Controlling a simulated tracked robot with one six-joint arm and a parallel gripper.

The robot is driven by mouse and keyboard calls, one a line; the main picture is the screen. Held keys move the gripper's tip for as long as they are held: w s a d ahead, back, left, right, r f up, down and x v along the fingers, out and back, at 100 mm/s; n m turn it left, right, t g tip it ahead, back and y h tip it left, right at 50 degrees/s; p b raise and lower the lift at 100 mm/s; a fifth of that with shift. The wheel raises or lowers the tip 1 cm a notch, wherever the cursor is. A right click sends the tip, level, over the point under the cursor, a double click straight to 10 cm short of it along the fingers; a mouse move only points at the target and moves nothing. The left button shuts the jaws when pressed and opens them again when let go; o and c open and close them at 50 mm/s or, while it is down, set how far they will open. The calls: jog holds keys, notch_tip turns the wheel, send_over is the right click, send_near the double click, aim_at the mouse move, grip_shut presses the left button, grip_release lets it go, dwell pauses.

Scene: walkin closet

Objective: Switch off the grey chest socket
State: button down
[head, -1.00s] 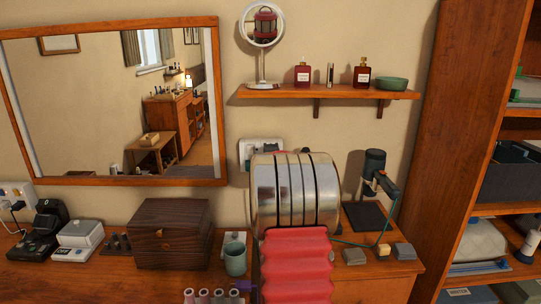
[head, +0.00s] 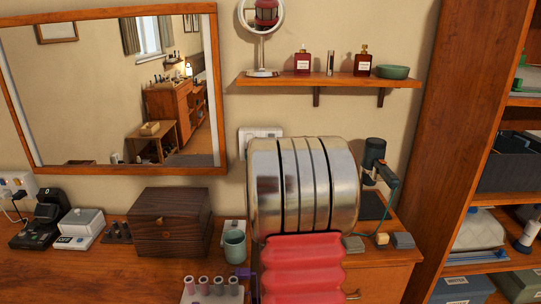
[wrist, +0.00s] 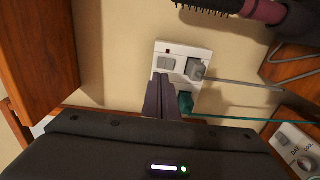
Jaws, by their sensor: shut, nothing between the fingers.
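In the wrist view a white wall socket plate (wrist: 180,52) is on the cream wall. A grey plug (wrist: 196,69) sits in its right part, and a teal plug (wrist: 186,102) is below. A grey switch (wrist: 166,64) is at the plate's upper left, with a small dark red mark above it. My gripper (wrist: 162,78) is shut and empty, its dark fingertips over the plate's lower left, just below that switch. I cannot tell whether they touch the plate. In the head view only the top of the socket plate (head: 262,132) shows; my arm hides the rest and the gripper.
A dark wooden box (head: 172,222), a teal cup (head: 235,245) and a rack of rollers (head: 212,290) stand left of my arm. A hair-tool stand (head: 376,180) is on the right. A shelf with bottles (head: 330,80) is above. Another socket (head: 14,185) is at far left.

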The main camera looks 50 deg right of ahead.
jog(key=v, duration=0.7)
jog(key=shift+s+a+r, duration=0.15)
jog(key=shift+s+a, duration=0.05)
dwell(0.5)
